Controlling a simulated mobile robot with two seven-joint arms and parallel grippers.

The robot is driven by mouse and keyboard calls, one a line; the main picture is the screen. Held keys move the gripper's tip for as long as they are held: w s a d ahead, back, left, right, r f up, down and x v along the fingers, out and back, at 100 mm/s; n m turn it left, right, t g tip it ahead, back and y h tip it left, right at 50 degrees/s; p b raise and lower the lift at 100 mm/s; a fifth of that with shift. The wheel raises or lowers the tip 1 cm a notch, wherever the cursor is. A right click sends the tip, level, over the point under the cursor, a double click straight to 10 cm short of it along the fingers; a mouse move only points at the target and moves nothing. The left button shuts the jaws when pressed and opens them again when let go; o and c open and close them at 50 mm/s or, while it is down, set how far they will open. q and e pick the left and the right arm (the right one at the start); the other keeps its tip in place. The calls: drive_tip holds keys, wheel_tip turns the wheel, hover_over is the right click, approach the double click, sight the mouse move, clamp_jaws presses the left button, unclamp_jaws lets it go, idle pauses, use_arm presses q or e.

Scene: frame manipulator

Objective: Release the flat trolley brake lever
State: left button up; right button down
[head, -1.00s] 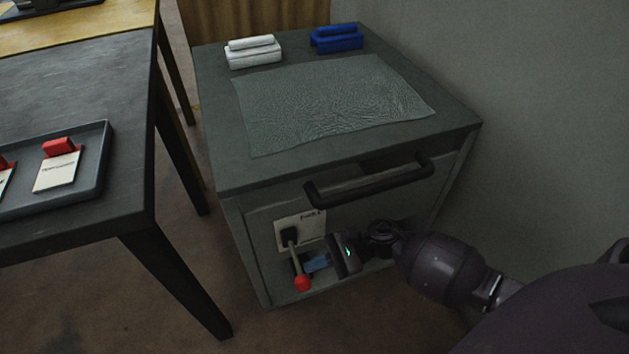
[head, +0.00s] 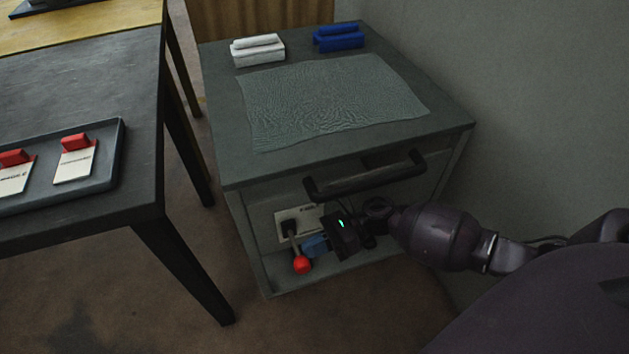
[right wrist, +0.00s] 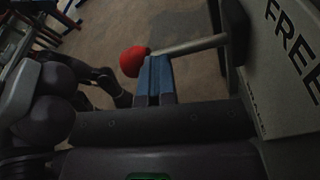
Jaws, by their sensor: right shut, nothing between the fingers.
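The brake lever is a pale rod with a red knob (head: 301,264), hinged at a dark pivot (head: 289,228) on the front of a grey trolley (head: 245,205). The knob hangs below the pivot. A pale label plate (head: 311,215) sits behind the pivot; in the right wrist view, the plate (right wrist: 290,75) reads FREE. My right gripper (head: 310,246) is shut and empty, its blue fingertips just right of the rod near the knob. In the right wrist view, the blue fingertips (right wrist: 155,72) lie against or very near the rod (right wrist: 190,45) beside the red knob (right wrist: 131,61).
A black handle bar (head: 367,180) juts out above my right gripper. A cloth mat (head: 330,100), a white block (head: 257,50) and a blue block (head: 338,38) lie on the trolley top. A dark table with a tray (head: 112,165) of red-topped cards stands left. A wall closes the right.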

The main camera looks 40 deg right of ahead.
drive_tip(key=shift+r, duration=0.3)
drive_tip(key=shift+w+r, duration=0.2)
drive_tip(key=shift+r, duration=0.2)
drive_tip(key=shift+r+m, duration=0.1)
drive_tip(key=shift+m, duration=0.2)
idle(0.9)
